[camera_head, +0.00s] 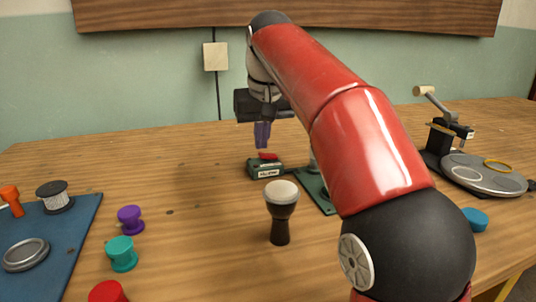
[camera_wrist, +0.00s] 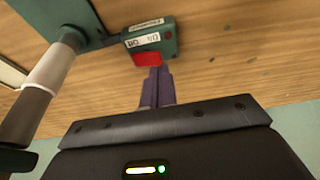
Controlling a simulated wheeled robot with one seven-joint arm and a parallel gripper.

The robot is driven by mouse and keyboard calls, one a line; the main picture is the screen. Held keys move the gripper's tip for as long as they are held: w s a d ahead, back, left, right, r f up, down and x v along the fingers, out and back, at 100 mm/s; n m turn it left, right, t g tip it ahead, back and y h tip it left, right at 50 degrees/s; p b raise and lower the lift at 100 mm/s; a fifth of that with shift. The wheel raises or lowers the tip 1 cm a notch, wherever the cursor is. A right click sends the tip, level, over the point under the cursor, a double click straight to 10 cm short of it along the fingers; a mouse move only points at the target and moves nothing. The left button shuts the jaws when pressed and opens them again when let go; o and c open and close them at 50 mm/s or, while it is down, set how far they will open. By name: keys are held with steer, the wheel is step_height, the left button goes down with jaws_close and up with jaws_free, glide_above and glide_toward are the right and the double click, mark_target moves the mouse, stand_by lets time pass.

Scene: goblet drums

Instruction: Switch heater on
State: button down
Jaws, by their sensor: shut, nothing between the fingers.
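A small dark green switch box (camera_head: 265,170) with a red rocker (camera_head: 268,156) sits on the wooden table, just behind the goblet drum. In the wrist view the green box (camera_wrist: 152,40) carries an on/off label, and its red rocker (camera_wrist: 147,59) faces my fingers. My gripper (camera_head: 261,147) points down, its purple fingers shut and empty, just above the box. In the wrist view the fingertips (camera_wrist: 158,70) are close to the rocker; I cannot tell whether they touch. A green base plate (camera_head: 316,192) stands beside the box, partly hidden by my arm.
A goblet drum (camera_head: 281,210) stands in front of the box. A post (camera_wrist: 45,85) rises near the plate in the wrist view. Purple (camera_head: 131,219) and teal (camera_head: 122,253) spools and a blue mat (camera_head: 60,255) lie left. A black press device (camera_head: 440,145) stands right.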

mark_target(262, 155)
steer(key=shift+f+b, duration=0.55)
steer(key=shift+f, duration=0.25)
stand_by(0.4)
step_height(262, 155, up, 7)
steer(key=p, duration=0.8)
steer(key=shift+s, duration=0.1)
